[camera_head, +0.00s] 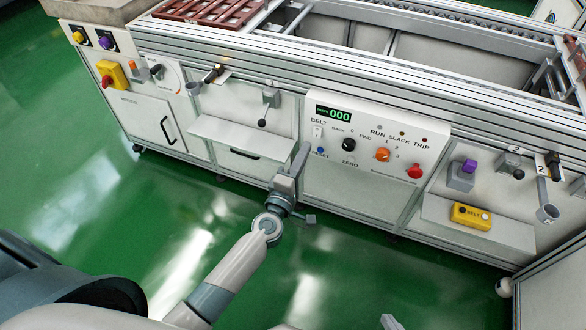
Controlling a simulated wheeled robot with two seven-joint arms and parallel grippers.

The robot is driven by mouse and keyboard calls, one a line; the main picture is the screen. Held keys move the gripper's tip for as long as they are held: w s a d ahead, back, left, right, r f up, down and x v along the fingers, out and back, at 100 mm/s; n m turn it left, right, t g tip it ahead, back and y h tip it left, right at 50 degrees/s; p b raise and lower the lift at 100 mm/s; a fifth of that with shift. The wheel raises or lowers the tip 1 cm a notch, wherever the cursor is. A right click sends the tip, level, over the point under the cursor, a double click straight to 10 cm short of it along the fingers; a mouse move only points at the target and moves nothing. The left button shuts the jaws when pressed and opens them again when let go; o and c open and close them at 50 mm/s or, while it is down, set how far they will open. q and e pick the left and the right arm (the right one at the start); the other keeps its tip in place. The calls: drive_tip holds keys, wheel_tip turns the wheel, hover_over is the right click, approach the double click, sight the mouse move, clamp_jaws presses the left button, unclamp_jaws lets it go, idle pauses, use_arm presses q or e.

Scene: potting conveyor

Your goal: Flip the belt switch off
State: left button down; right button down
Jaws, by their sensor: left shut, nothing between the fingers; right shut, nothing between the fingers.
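The belt switch (317,132) is a small pale switch under the BELT label, at the left of the white control panel (349,185). Which way it is set is too small to tell. My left gripper (303,148) is shut and empty, pointing up at the panel's left edge. Its tip is just below and left of the switch; I cannot tell whether it touches the panel. The display (334,114) above the switch reads 000 in green. A grey piece of my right gripper (390,322) shows at the bottom edge, shut; most of it is out of view.
The panel also has a blue RESET button (320,150), a black knob (348,144), an orange knob (383,154) and a red button (414,171). A shelf (240,137) juts out left of my gripper. A yellow button box (470,215) sits at right. Green floor is open in front.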

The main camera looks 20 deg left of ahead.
use_arm(q)
drive_tip(key=s, duration=0.7)
drive_tip(key=shift+a+r+p, duration=0.15)
drive_tip(key=shift+r+p, duration=0.2)
drive_tip(key=shift+r, duration=0.1)
use_arm(e)
drive_tip(key=shift+s+d+f+g, duration=0.15)
drive_tip(key=shift+s+d+g, duration=0.15)
drive_tip(key=shift+d, duration=0.2)
